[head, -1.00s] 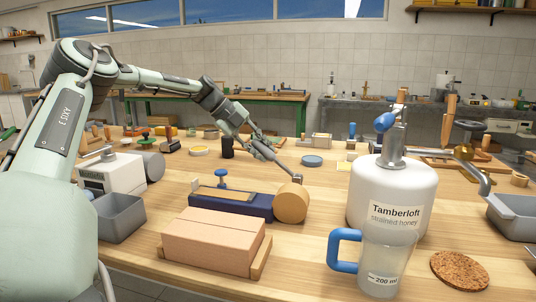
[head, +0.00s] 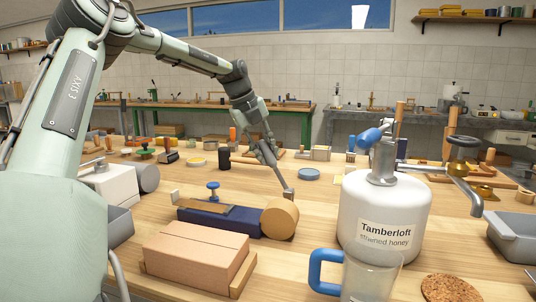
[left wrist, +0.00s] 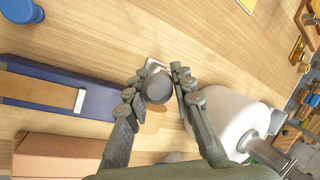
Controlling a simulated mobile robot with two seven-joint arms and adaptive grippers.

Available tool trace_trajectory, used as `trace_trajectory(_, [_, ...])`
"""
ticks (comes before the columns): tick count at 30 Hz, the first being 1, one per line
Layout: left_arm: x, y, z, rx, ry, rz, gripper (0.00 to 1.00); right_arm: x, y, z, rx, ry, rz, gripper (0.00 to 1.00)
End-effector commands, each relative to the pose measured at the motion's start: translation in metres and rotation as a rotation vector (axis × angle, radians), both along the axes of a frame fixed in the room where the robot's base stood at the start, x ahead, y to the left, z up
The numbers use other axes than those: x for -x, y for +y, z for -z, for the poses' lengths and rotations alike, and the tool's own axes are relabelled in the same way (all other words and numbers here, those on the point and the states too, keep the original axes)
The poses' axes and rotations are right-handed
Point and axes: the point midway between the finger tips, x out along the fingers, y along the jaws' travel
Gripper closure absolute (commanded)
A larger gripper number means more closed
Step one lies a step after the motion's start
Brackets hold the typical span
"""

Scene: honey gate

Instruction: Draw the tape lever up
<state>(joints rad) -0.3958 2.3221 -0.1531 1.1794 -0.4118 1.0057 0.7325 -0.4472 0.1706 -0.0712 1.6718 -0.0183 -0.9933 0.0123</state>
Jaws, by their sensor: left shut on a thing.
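The tape lever (head: 281,181) is a thin dark rod that slants up and left from a small metal block beside a tan tape roll (head: 281,217). My left gripper (head: 267,157) is at the rod's upper end. In the left wrist view my left gripper (left wrist: 158,80) has its fingers on both sides of a round grey knob (left wrist: 157,89), shut on it. The tan roll sits at the right end of a dark blue base (head: 228,222), which also shows in the left wrist view (left wrist: 60,93). The roll is partly hidden there by the fingers. My right gripper is not in view.
A white honey tank (head: 372,205) with a tap stands right of the roll, with a clear blue-handled jug (head: 372,275) before it. A grey tray (head: 515,238) is at right.

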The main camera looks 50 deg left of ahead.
Motion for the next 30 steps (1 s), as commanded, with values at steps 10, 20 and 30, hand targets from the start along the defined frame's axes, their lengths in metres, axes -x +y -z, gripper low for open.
trace_trajectory(10, [0.000,-0.001,-0.001,-0.007,-0.001,0.002,1.00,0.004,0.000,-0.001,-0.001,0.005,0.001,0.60])
trace_trajectory(20, [0.000,-0.001,-0.001,-0.006,0.000,0.002,0.56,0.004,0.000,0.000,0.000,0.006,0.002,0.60])
trace_trajectory(30, [0.005,0.000,-0.015,-0.006,-0.003,0.002,0.56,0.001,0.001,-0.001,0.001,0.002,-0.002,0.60])
